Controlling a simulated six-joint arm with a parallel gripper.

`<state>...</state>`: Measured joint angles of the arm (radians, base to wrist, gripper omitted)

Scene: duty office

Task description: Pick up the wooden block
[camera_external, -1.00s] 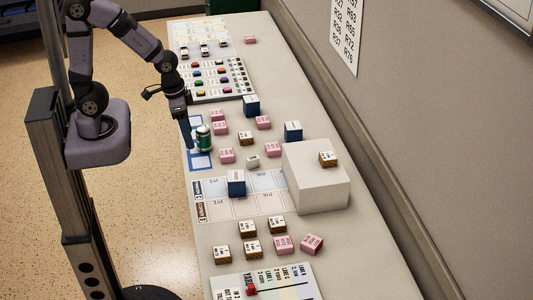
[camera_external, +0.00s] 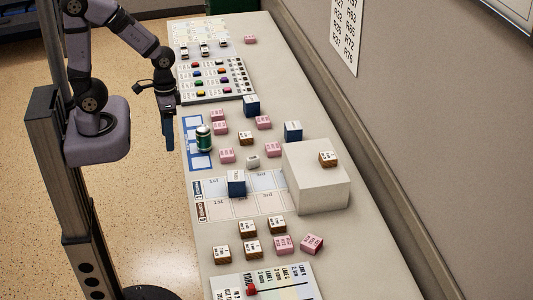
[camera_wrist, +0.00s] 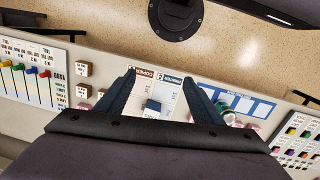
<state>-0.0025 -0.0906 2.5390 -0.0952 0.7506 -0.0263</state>
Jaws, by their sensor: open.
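Several wooden blocks with white labelled tops are on the table. One wooden block (camera_external: 246,138) is mid-table, another (camera_external: 328,158) sits on the large pale box (camera_external: 318,193), and a group near the front includes this wooden block (camera_external: 253,249). Wooden blocks also show at the left in the wrist view (camera_wrist: 83,69). I cannot tell which one the task means. My gripper (camera_external: 169,142) is open and empty, pointing down beside the table's left edge, apart from every block. In the wrist view its fingers (camera_wrist: 159,79) spread over the table, with a blue block (camera_wrist: 152,106) seen between them.
A green can (camera_external: 204,138) stands on the blue-framed card, close right of my gripper. Pink blocks (camera_external: 227,155), blue blocks (camera_external: 293,131) and a small white item (camera_external: 253,162) are around it. A button panel (camera_external: 218,80) lies farther back. The wall bounds the right.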

